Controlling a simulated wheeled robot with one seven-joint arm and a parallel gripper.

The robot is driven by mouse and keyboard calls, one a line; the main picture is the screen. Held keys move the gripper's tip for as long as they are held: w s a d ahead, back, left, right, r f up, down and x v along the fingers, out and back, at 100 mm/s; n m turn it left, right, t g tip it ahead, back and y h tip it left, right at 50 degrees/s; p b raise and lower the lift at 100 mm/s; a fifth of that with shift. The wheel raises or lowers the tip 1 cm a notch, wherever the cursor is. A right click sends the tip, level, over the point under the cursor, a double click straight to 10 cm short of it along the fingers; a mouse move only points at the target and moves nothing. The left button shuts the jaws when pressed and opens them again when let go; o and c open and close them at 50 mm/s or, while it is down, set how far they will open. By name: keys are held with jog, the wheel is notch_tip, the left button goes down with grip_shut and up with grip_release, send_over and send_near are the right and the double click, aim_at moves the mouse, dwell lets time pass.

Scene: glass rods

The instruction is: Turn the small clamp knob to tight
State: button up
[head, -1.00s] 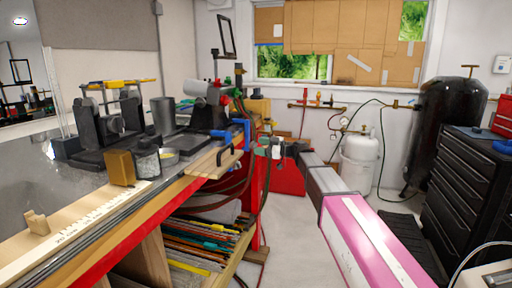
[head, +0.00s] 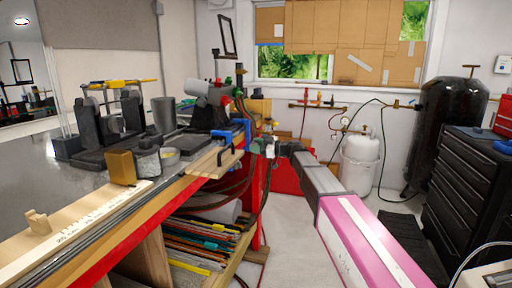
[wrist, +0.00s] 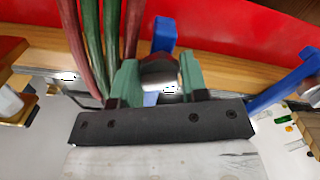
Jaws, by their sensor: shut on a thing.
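My gripper (head: 262,147) is at the front edge of the workbench, beside the blue clamps (head: 232,135). In the wrist view its two green fingers (wrist: 159,78) are shut on a rounded, shiny metal clamp knob (wrist: 160,72). A blue clamp bar (wrist: 165,36) rises behind the knob, and blue also shows just below it. A second blue clamp arm (wrist: 285,90) lies to the right, apart from the fingers. The fingers hide the knob's sides. I cannot tell how tight the knob is.
Dark red and green hoses (wrist: 112,45) hang close to the left finger. The wooden bench edge (wrist: 225,68) runs behind the fingers. Glass rods (head: 205,245) fill the shelf below the bench. Open floor (head: 290,240) lies right of the bench.

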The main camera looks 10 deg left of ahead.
jog(key=shift+m, duration=0.3)
jog(key=m, duration=0.7)
jog(key=shift+m, duration=0.3)
jog(key=m, duration=0.4)
jog(key=shift+m, duration=2)
jog(key=o, duration=0.8)
